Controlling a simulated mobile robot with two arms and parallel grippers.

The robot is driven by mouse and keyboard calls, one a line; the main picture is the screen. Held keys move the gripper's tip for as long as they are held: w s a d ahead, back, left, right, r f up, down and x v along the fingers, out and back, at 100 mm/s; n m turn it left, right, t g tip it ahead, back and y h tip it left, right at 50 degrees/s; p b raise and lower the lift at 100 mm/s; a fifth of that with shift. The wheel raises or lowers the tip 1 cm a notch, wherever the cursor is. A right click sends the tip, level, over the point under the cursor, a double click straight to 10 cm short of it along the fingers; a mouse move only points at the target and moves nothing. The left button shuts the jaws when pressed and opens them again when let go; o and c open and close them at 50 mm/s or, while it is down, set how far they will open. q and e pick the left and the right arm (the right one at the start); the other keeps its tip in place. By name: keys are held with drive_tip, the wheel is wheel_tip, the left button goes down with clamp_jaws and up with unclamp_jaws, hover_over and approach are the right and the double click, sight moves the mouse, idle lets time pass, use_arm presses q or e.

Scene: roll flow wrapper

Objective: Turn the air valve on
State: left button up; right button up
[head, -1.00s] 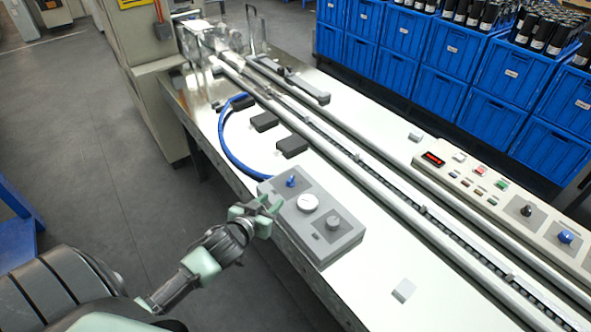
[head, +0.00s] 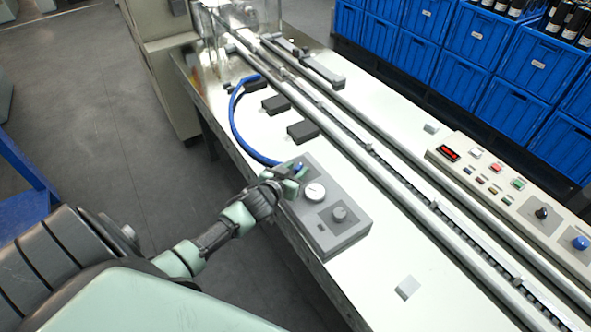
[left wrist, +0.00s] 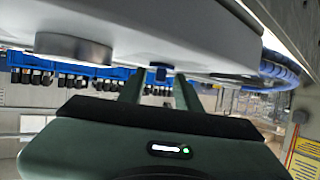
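The grey air box (head: 345,240) sits on the near edge of the machine bed. On it are a small blue valve handle (head: 298,167), a white round gauge (head: 315,192) and a grey knob (head: 339,213). My left gripper (head: 289,173) is at the blue handle and partly hides it. In the left wrist view the blue handle (left wrist: 161,73) shows between my left gripper's two fingers (left wrist: 158,88), which are apart with gaps on both sides. Whether the fingertips reach around it is hard to tell. My right gripper is out of view.
A blue hose (head: 236,125) curves from the box along the bed. Black blocks (head: 302,132) lie beside it. Long rails (head: 365,165) run along the bed. A control panel (head: 515,195) is at right, and blue crates (head: 470,55) stand behind.

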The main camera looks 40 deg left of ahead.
use_arm(q)
drive_tip(key=shift+s, duration=0.1)
drive_tip(key=shift+c, duration=0.3)
clamp_jaws()
